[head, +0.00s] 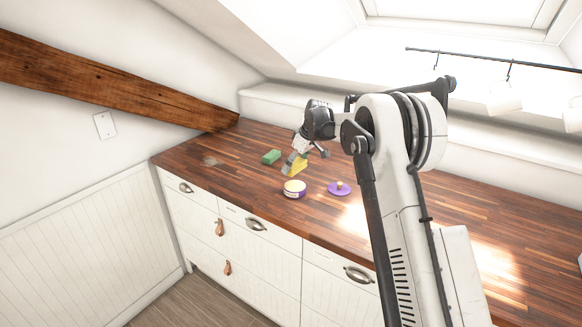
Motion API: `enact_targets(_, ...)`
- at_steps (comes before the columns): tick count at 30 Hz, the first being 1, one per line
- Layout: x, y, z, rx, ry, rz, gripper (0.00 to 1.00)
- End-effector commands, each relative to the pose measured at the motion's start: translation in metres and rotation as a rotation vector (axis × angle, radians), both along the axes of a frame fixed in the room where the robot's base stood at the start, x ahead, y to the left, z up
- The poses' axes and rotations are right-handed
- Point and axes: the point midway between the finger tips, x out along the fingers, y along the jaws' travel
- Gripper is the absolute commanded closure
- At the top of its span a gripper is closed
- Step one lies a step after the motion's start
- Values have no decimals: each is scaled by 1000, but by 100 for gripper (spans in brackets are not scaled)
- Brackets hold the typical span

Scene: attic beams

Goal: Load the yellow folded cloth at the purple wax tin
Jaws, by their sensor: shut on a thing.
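The yellow folded cloth (300,166) is held in my gripper (293,166), which is shut on it. The cloth is a little above or at the counter, just behind the tin; I cannot tell the exact height. The purple wax tin (294,193) stands open on the counter, with a pale top surface and a pale band around its side. A purple lid with a small knob (339,188) lies on the counter to the right of the tin. My gripper partly hides the cloth.
A green block (271,157) sits on the wooden counter (235,168) left of my gripper. A faint clear object (210,161) is near the left end. A rail with hooks (470,61) hangs at the upper right. The counter front edge is clear.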

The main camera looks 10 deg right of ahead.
Motion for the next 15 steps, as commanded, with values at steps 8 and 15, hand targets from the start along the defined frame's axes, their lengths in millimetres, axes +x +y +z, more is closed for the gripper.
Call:
enact_targets(8, 1, -1, -10, 0, 0, 0, 42)
enact_targets(15, 2, -1, -31, 0, 0, 0, 42)
